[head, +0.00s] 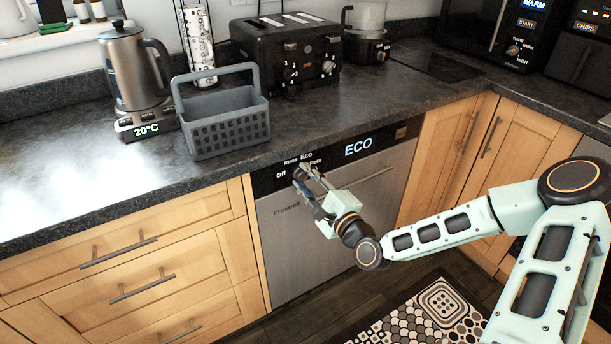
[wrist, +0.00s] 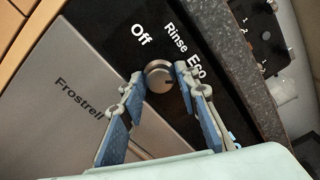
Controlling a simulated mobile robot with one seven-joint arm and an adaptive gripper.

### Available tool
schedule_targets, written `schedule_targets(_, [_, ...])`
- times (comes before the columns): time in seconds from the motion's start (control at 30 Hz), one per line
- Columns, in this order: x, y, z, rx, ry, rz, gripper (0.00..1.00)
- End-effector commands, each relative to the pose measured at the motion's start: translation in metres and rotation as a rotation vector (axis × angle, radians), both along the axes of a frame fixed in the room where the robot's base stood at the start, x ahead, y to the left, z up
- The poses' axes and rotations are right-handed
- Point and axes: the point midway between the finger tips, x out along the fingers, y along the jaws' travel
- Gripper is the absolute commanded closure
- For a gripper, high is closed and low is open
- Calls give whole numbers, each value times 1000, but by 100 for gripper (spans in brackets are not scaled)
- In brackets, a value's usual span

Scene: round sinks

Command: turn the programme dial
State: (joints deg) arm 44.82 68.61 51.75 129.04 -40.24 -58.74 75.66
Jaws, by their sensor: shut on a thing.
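The programme dial is a small round metallic knob (wrist: 158,77) on the black control panel of a silver dishwasher (head: 318,230). The labels Off, Rinse and Eco show around it in the wrist view, and the head view also shows Pots. The panel display (head: 358,147) reads ECO. My gripper (wrist: 159,82) is at the panel with its fingertips on both sides of the dial, shut on it. It also shows in the head view (head: 303,177), where the fingers largely hide the dial. The dial's pointer cannot be read clearly.
The dark worktop edge overhangs just above the panel. A grey basket (head: 230,132), a kettle (head: 133,75) and a black toaster (head: 288,55) stand on the worktop above. The dishwasher's bar handle (head: 362,180) is right of my gripper. Wooden drawers (head: 130,265) are at left.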

Motion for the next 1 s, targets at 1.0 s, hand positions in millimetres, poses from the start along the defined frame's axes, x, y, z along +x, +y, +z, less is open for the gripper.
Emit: schedule_targets(1.0, [0,0,1,537,361,1,95])
